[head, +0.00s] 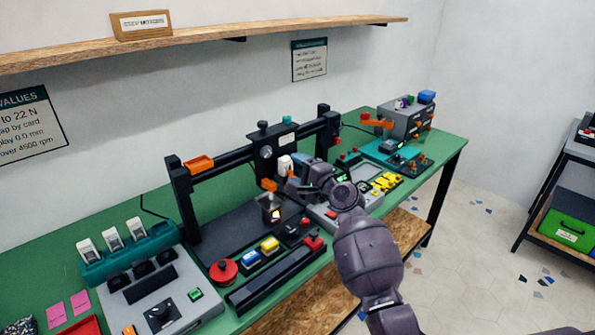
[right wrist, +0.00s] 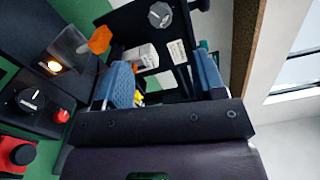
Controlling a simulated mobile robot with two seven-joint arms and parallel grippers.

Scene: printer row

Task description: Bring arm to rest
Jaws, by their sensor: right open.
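My right arm (head: 368,258) reaches from the bottom right over the green bench (head: 75,232) to the black gantry machine. My right gripper (head: 292,184) is near the middle of the gantry frame (head: 230,160), small and partly hidden by its own wrist. In the right wrist view the two blue finger pads of the right gripper (right wrist: 163,76) stand apart. A white block (right wrist: 141,54) on the machine shows beyond and between them; it also shows in the head view (head: 284,164). I see nothing held. My left gripper is not in view.
An orange lever (right wrist: 100,39) and a dial (right wrist: 160,14) are close to the gripper. A grey console (head: 165,303), a red knob (head: 223,271) and yellow parts (head: 386,181) crowd the bench. A shelf (head: 200,45) hangs above. Open floor (head: 470,260) lies right of the bench.

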